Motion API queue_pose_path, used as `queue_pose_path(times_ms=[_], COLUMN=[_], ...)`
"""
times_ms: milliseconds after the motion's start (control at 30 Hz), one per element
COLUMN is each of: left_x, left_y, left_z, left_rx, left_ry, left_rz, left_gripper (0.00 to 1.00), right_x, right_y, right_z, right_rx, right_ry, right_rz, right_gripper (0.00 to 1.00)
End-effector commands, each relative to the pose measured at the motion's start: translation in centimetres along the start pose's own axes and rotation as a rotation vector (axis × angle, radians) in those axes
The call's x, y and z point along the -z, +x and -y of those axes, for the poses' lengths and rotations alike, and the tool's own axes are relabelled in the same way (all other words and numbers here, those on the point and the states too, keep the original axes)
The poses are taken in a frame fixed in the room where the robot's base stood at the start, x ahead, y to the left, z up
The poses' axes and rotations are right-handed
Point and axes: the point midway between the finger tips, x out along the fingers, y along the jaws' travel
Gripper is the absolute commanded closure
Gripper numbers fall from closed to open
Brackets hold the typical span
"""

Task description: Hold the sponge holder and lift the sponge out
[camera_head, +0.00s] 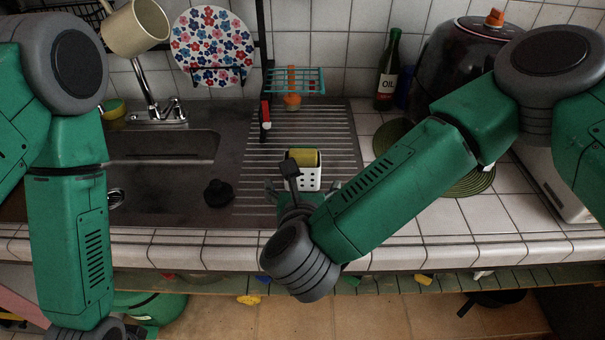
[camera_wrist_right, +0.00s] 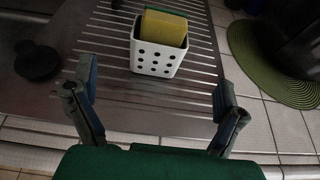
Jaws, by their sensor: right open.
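The sponge holder (camera_head: 310,180) is a white box with dark round holes, standing upright on the grooved steel drainboard. The yellow sponge (camera_head: 303,157) with a green layer sits in it and sticks out of the top. In the right wrist view the holder (camera_wrist_right: 159,57) and sponge (camera_wrist_right: 165,28) are ahead of my right gripper (camera_wrist_right: 158,100), between the lines of its spread fingers and apart from them. My right gripper (camera_head: 303,192) is open and empty, just in front of the holder. My left arm comes down at the left; its gripper is out of sight below the frame.
A black stopper (camera_head: 217,193) lies left of the holder by the sink (camera_head: 165,146). A red and black item (camera_head: 265,120) and a teal rack (camera_head: 295,80) are behind. An oil bottle (camera_head: 387,75) and green round mat (camera_head: 465,180) are to the right.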

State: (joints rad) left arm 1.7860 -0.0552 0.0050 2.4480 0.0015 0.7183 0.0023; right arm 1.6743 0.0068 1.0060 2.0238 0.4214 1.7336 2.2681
Motion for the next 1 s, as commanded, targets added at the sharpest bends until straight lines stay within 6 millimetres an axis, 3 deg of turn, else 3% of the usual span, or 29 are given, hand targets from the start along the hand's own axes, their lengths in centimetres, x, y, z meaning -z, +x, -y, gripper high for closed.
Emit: queue_pose_path(times_ms=[500, 700, 1000], left_x=[0.0, 0.0, 0.0], left_y=[0.0, 0.0, 0.0], left_z=[0.0, 0.0, 0.0], left_rx=[0.000, 0.000, 0.000], left_ry=[0.000, 0.000, 0.000], left_rz=[0.000, 0.000, 0.000], left_gripper=[0.01, 0.01, 0.01], right_x=[0.0, 0.0, 0.0], right_y=[9.1, 10.6, 10.8], right_z=[-0.1, -0.1, -0.1], right_rx=[-0.003, -0.004, -0.005], right_ry=[-0.002, -0.003, -0.003], right_rz=[0.002, 0.001, 0.001], right_gripper=[0.07, 0.07, 0.07])
